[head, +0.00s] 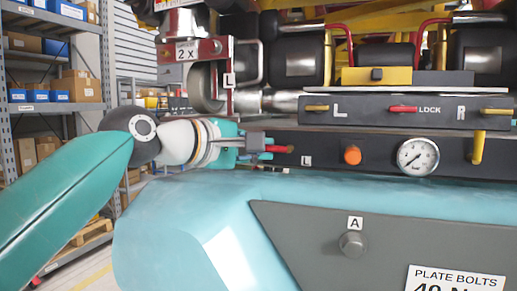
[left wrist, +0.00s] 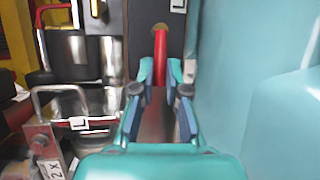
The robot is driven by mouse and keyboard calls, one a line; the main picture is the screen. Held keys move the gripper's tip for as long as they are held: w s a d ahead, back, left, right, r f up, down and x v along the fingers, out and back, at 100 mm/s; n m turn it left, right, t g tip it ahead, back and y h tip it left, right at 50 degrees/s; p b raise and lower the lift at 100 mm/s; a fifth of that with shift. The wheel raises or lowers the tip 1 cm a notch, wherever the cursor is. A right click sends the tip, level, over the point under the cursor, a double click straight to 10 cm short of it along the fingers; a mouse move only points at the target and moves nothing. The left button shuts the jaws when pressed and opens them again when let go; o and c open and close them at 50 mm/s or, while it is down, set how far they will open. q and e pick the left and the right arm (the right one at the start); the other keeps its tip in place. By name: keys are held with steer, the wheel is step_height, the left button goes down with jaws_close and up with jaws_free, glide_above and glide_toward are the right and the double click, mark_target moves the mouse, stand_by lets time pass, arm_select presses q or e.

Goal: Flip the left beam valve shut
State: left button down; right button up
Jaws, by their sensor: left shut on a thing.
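The left beam valve has a red handle (head: 279,149) on the dark lower panel, beside a small L label. The handle lies about level, its free end toward my left gripper. In the left wrist view the red handle (left wrist: 160,58) runs from its pivot on the panel to between my fingertips. My left gripper (head: 262,148) comes in from the left along the panel and is shut on the handle, with a blue-padded finger on each side in the left wrist view (left wrist: 160,95). My right gripper is not in view.
Above is a ledge (head: 360,115) with L, LOCK and R levers. A pale blue beam (head: 190,215) lies just below my gripper.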

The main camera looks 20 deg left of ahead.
arm_select(q)
steer(key=shift+d+r+m+p, duration=0.1)
steer(key=shift+r+m+p, duration=0.25)
steer(key=shift+p, duration=0.45)
steer(key=m+y+p, duration=0.1)
steer(key=p, duration=0.2)
steer(key=r+m+g+y+p, duration=0.1)
steer(key=m+p, duration=0.1)
steer(key=shift+d+r+p, duration=0.3)
steer(key=shift+d+p, duration=0.1)
steer(key=shift+d+r+m+g+y+p, duration=0.15)
steer(key=shift+d+m+y+p, duration=0.05)
steer(key=shift+m+y+p, duration=0.3)
steer(key=shift+d+r+m+g+y+p, duration=0.15)
steer(key=shift+m+y+p, duration=0.25)
steer(key=shift+m+p, duration=0.15)
steer(key=shift+d+r+m+y+p, duration=0.15)
steer(key=shift+d+m+y+p, duration=0.2)
steer(key=shift+m+y, duration=0.2)
steer(key=shift+d+r+m+y+p, duration=0.15)
steer(key=shift+d+m+y+p, duration=0.25)
steer(key=shift+m+y, duration=0.4)
steer(key=shift+s+d+m+y, duration=0.1)
steer(key=shift+d+m+y, duration=0.45)
steer(key=shift+m, duration=0.4)
steer(key=shift+d+m+y, duration=0.5)
steer(key=shift+m+y, duration=0.1)
steer(key=shift+m, duration=0.3)
